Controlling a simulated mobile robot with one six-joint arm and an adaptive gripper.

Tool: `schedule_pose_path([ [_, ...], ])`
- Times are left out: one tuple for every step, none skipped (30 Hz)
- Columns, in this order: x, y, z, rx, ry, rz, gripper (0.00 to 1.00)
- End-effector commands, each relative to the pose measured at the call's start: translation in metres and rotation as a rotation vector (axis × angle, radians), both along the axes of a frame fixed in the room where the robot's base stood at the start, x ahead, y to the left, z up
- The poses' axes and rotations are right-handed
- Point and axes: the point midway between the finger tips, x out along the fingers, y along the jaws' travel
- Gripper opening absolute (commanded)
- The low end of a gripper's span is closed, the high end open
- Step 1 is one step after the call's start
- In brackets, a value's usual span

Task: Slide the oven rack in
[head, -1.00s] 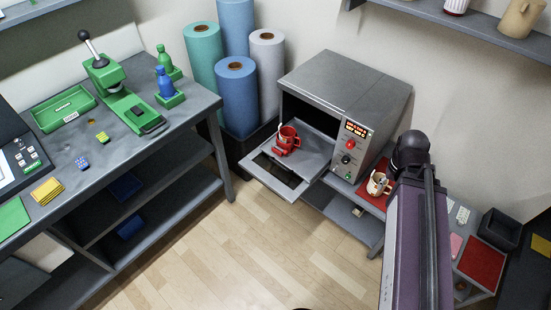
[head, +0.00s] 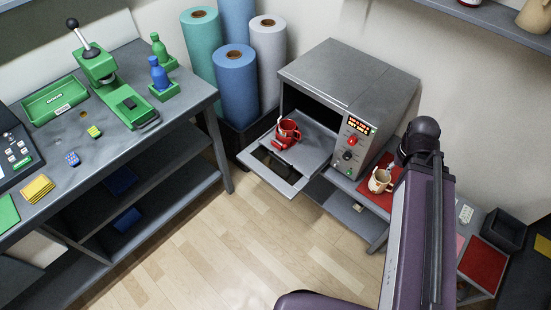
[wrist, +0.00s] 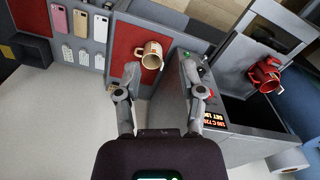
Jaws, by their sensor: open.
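The oven (head: 345,90) stands open, with its door (head: 272,168) folded down in front. The grey rack (head: 318,148) sticks out of the opening above the door. A red mug (head: 288,132) in a red holder sits on the rack; the mug also shows at the right of the wrist view (wrist: 264,77). My gripper (wrist: 161,70) is open and empty in the wrist view, with the oven's control panel to the right of its fingers. A beige mug (wrist: 150,55) shows just past the fingertips. In the head view my gripper cannot be made out behind my arm.
The beige mug stands on a red mat (head: 368,193) right of the oven. A dark bin (head: 503,230) stands farther right. Fabric rolls (head: 235,85) stand left of the oven. A workbench (head: 120,150) with a green press is at left. The wooden floor between is clear.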

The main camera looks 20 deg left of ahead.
Motion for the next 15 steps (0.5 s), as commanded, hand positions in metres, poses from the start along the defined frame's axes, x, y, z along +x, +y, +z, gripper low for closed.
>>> schedule_pose_path([
  [0.001, 0.001, -0.002, -0.003, -0.001, 0.003, 0.51],
  [0.001, 0.001, -0.004, -0.005, -0.001, 0.005, 0.51],
  [0.002, 0.002, -0.006, -0.009, -0.002, 0.009, 0.51],
  [0.003, 0.003, -0.008, -0.014, -0.002, 0.013, 0.51],
  [0.004, 0.005, -0.011, -0.019, -0.003, 0.017, 0.51],
  [0.006, 0.006, -0.015, -0.029, -0.005, 0.024, 0.51],
  [0.007, 0.007, -0.018, -0.037, -0.006, 0.03, 0.51],
  [0.009, 0.009, -0.022, -0.046, -0.008, 0.037, 0.51],
  [0.011, 0.012, -0.028, -0.06, -0.01, 0.045, 0.51],
  [0.013, 0.014, -0.032, -0.072, -0.012, 0.053, 0.51],
  [0.015, 0.016, -0.037, -0.083, -0.015, 0.062, 0.51],
  [0.018, 0.02, -0.044, -0.103, -0.018, 0.077, 0.51],
  [0.021, 0.023, -0.05, -0.116, -0.021, 0.088, 0.51],
  [0.023, 0.026, -0.055, -0.132, -0.025, 0.1, 0.51],
  [0.027, 0.031, -0.062, -0.153, -0.03, 0.118, 0.51],
])
